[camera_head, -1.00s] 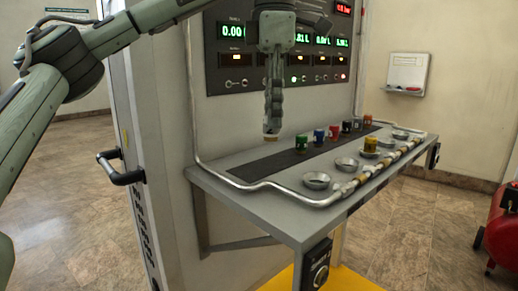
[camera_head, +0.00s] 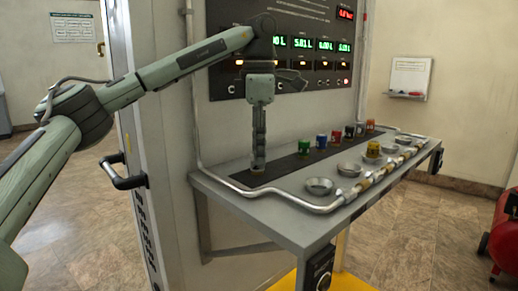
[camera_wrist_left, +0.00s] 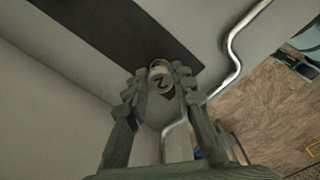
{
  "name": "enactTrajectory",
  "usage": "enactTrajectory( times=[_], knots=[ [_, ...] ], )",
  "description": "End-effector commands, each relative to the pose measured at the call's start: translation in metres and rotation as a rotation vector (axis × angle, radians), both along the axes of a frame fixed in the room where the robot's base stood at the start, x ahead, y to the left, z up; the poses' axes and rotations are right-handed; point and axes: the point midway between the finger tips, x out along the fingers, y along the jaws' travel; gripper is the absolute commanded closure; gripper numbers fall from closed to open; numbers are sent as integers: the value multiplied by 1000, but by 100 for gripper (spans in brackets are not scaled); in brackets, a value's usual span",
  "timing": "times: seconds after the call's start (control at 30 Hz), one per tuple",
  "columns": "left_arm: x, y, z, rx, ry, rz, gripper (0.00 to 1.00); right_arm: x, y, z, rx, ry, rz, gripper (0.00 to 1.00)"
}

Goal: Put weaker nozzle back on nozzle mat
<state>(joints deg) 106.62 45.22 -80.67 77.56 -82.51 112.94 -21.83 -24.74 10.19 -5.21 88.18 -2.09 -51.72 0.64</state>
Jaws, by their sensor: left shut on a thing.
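My left gripper (camera_head: 257,168) points straight down over the near-left end of the dark nozzle mat (camera_head: 285,165). It is shut on a small round nozzle, mostly hidden by the fingers in the head view. In the left wrist view the gripper (camera_wrist_left: 161,88) has its fingers on both sides of the nozzle (camera_wrist_left: 160,79), whose grey top bears a "2". The nozzle is at or just above the mat (camera_wrist_left: 115,30); I cannot tell whether it touches. My right gripper is out of view.
Further along the mat stand a green nozzle (camera_head: 304,147), a blue one (camera_head: 321,140) and several others. A silver pipe (camera_head: 240,187) runs around the shelf. The display panel (camera_head: 225,65) rises behind.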

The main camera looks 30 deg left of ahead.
Motion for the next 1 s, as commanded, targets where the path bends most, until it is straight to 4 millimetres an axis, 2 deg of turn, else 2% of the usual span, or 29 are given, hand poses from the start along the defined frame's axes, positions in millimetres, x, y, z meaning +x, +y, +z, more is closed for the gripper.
enactTrajectory(
  times=[0.17,0.2,0.33,0.6,0.73,0.87,1.0],
  knots=[
    [0,0,-4,0,1,0,100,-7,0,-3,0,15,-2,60],
    [0,0,-3,0,1,0,71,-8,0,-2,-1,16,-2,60],
    [0,0,-3,0,1,0,55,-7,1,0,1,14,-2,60],
    [0,0,-2,0,0,0,55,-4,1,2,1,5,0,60],
    [0,-1,6,0,-1,-1,55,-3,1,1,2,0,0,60],
    [0,-1,27,-1,-3,0,55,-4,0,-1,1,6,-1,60],
    [0,-1,58,2,-6,1,55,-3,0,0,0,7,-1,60]
  ],
)
